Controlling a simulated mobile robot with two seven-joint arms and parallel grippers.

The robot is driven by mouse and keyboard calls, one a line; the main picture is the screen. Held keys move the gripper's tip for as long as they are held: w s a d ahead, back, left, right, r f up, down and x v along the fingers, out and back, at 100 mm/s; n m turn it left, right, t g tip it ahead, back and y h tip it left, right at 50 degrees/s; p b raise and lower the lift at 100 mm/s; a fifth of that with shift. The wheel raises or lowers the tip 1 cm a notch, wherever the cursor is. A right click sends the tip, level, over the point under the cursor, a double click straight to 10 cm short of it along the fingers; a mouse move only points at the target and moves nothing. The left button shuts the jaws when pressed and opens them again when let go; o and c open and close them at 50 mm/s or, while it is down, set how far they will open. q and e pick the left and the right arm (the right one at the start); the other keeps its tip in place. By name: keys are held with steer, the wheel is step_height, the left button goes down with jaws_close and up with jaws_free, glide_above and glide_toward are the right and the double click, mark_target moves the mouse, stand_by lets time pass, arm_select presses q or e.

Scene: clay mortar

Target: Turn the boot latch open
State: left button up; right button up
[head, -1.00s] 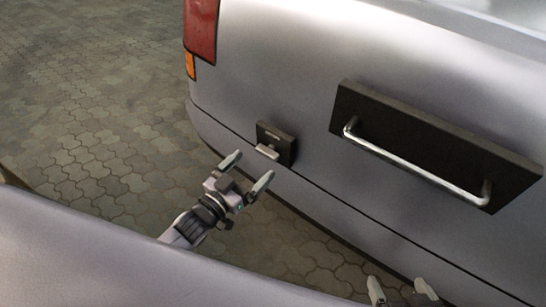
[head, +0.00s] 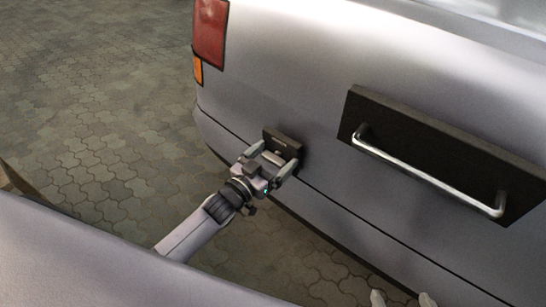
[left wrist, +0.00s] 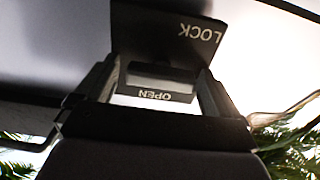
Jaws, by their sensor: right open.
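The boot latch is a small dark plate (head: 285,139) on the car's rear, with a short pale lever (head: 272,157) across its lower part. My left gripper (head: 270,160) is open, with one finger on each side of the lever. In the left wrist view the dark latch plate (left wrist: 160,35) bears the word LOCK, and OPEN reads upside down below it, between the fingers (left wrist: 159,78). I cannot tell whether the fingers touch the lever. My right gripper (head: 402,299) is at the bottom edge, away from the car; only its two spread fingertips show.
A chrome bar handle (head: 430,175) on a black plate (head: 400,120) stands out right of the latch. A red tail light (head: 210,32) is at the upper left. Paved ground (head: 90,120) lies open at the left.

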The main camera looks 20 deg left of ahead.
arm_select(q)
steer(key=c, duration=0.9)
